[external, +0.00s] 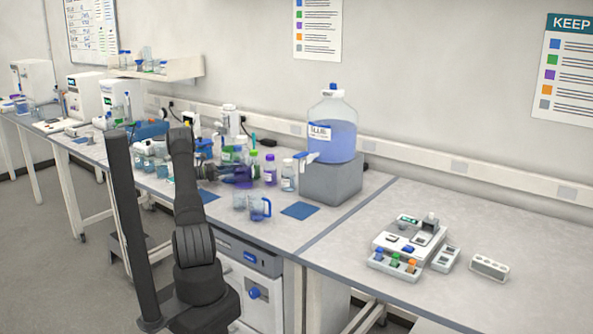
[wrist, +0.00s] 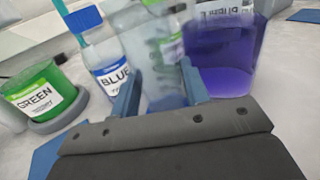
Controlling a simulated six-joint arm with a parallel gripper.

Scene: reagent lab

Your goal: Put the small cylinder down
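In the wrist view, my gripper (wrist: 158,88) has its two blue fingers on either side of a clear, see-through vessel (wrist: 158,55). I take it for the small cylinder; it fills the gap and looks held, tilted in the picture. Its lower part is partly hidden by the gripper body. Whether its base touches the bench cannot be told. In the external view, my gripper (external: 228,174) is low over the bench among the bottles, and the cylinder cannot be made out clearly there.
Close by are a purple-filled vessel (wrist: 228,62), a bottle labelled BLUE (wrist: 110,62) and a green container (wrist: 32,88). Clear beakers (external: 260,208) stand in front of the gripper. A blue mat (external: 300,211) lies bare to the right, near the large carboy (external: 333,130).

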